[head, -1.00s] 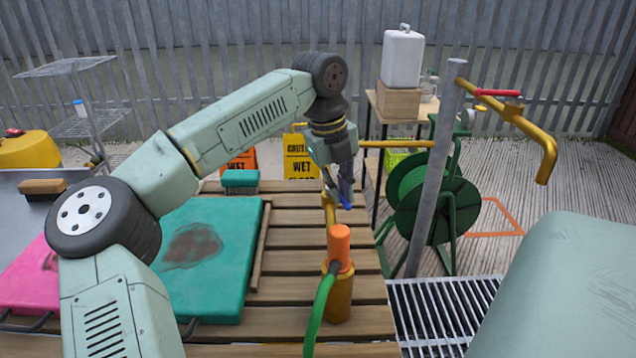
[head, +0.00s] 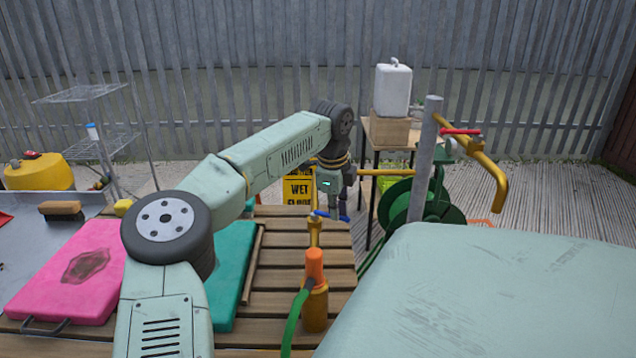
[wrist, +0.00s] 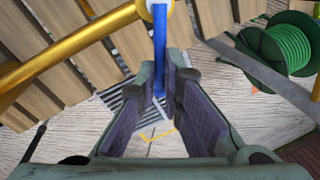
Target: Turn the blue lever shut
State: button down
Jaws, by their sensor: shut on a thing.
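The blue lever (wrist: 160,40) shows in the wrist view, running from a pale round hub on a brass pipe (wrist: 75,48) down between my fingers. My gripper (wrist: 166,72) is shut on the lever, with one finger on each side of it. In the head view a short blue part of the lever (head: 322,213) shows at the top of the brass fitting (head: 314,236), pointing right towards my gripper (head: 340,210). The fingers partly hide the lever's far end.
An orange hose connector (head: 315,266) with a green hose stands on the slatted wooden table (head: 265,305) in front of the lever. A grey post (head: 423,160) with a brass tap and red handle stands to the right. A green hose reel (head: 400,205) is behind it.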

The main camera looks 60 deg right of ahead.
jog(key=shift+d+n, duration=0.25)
jog(key=shift+n, duration=0.25)
jog(key=c, duration=1.7)
grip_release()
jog(key=shift+f, duration=0.2)
jog(key=shift+r, duration=0.15)
jog(key=shift+s+a+r+p, duration=0.1)
jog(key=shift+a+r+p, duration=0.3)
jog(key=shift+r+p, duration=1.15)
jog(key=shift+s+a+r+p, duration=0.1)
jog(key=shift+a+r+p, duration=0.35)
jog(key=shift+r, duration=2.05)
jog(key=shift+s+a+r+p, duration=0.1)
jog(key=shift+a+r+p, duration=0.2)
jog(key=shift+r+p, duration=1.25)
jog(key=shift+r+b, duration=0.45)
jog(key=shift+r, duration=0.05)
jog(key=r, duration=0.4)
jog(key=a+r, duration=0.1)
jog(key=r, duration=0.2)
jog(key=a+r, duration=0.1)
jog(key=r, duration=0.3)
jog(key=shift+s+a+r, duration=0.15)
jog(key=shift+s+r, duration=0.05)
jog(key=shift+r, duration=0.15)
jog(key=shift+c, duration=0.4)
